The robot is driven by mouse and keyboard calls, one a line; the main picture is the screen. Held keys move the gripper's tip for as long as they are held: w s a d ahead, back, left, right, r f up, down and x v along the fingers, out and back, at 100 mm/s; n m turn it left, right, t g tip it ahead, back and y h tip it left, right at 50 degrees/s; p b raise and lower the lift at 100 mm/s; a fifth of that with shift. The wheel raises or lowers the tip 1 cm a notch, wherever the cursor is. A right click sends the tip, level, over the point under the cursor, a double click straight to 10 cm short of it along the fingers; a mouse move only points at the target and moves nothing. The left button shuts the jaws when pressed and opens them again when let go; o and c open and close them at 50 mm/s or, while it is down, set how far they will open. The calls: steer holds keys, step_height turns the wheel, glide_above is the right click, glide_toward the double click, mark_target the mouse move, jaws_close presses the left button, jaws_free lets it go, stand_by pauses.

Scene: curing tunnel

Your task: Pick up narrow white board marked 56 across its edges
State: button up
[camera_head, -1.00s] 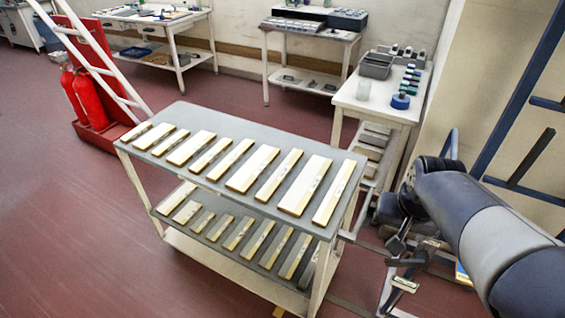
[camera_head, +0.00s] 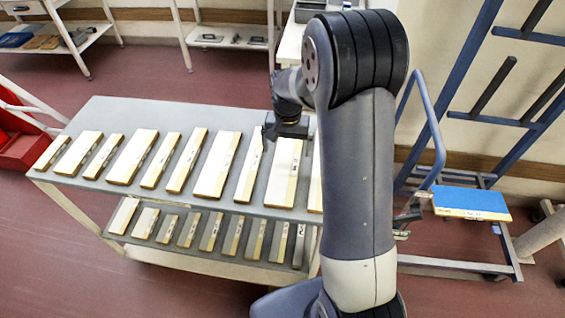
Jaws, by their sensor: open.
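A row of pale boards lies on the top shelf of a grey cart (camera_head: 112,110), some narrow, some wide. Dark marks show on several board edges, but the number 56 is too small to read. Narrow boards include one right of the middle (camera_head: 249,172) and others farther left (camera_head: 187,162) (camera_head: 160,160). My gripper (camera_head: 284,133) is open, above the far end of the cart's right part. It is near the far ends of a narrow board and the wide board (camera_head: 283,178) to its right. My arm partly hides the rightmost board (camera_head: 315,186).
The lower shelf holds several smaller boards (camera_head: 208,232). A blue trolley frame (camera_head: 432,140) with a blue-topped board (camera_head: 470,203) stands right of my arm. A blue rack (camera_head: 520,120) leans behind it. Red floor (camera_head: 60,260) is clear at the left.

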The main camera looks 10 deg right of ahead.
mark_target(286, 163)
steer(key=shift+a+f+p, duration=0.15)
steer(key=shift+f+p, duration=0.7)
steer(key=shift+f, duration=2.3)
steer(key=shift+c, duration=0.4)
steer(key=c, duration=1.1)
